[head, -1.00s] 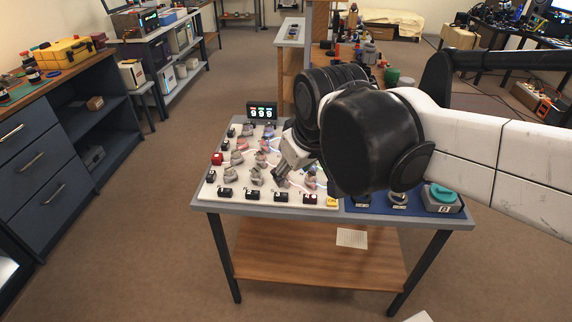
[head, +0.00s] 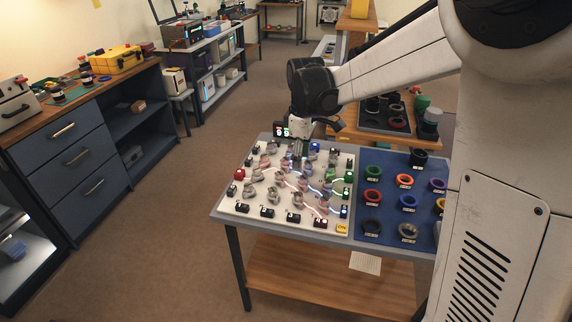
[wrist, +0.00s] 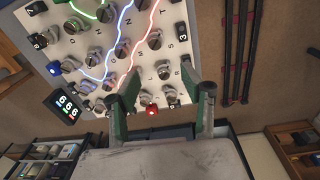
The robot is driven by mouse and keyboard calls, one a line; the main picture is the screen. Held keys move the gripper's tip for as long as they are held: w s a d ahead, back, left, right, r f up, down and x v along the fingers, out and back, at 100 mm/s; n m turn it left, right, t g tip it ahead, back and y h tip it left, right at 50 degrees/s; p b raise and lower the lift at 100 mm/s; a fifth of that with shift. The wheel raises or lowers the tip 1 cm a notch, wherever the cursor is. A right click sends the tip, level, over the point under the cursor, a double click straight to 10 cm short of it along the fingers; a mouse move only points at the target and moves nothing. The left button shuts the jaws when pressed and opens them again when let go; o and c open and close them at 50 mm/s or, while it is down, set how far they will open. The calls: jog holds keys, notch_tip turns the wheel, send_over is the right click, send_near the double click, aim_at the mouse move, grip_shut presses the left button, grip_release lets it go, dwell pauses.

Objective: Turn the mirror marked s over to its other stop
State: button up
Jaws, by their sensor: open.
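The white mirror board (head: 250,208) lies on the grey table and carries several small mirrors on round knobs, with coloured light lines running between them. My gripper (head: 301,158) is above the back middle of the board, pointing down. In the wrist view my gripper (wrist: 160,82) has its green fingers spread wide, with nothing held. A mirror knob (wrist: 164,72) appears between the fingertips.
A blue mat (head: 386,243) with several coloured rings lies right of the board. A lit number display (wrist: 66,105) stands at the board's edge. A red knob (wrist: 151,111) and several black numbered blocks line the edges. A yellow ON block (head: 342,228) sits at the front right corner.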

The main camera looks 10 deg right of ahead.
aim_at(299, 194)
jog(key=shift+n+g, duration=0.3)
jog(key=shift+n, duration=0.3)
jog(key=f, duration=0.5)
jog(key=w+f, duration=0.1)
jog(key=f, duration=0.4)
jog(key=w+f, duration=0.1)
jog(key=f, duration=0.4)
jog(key=shift+d+f, duration=0.35)
jog(key=shift+f, duration=0.05)
grip_shut()
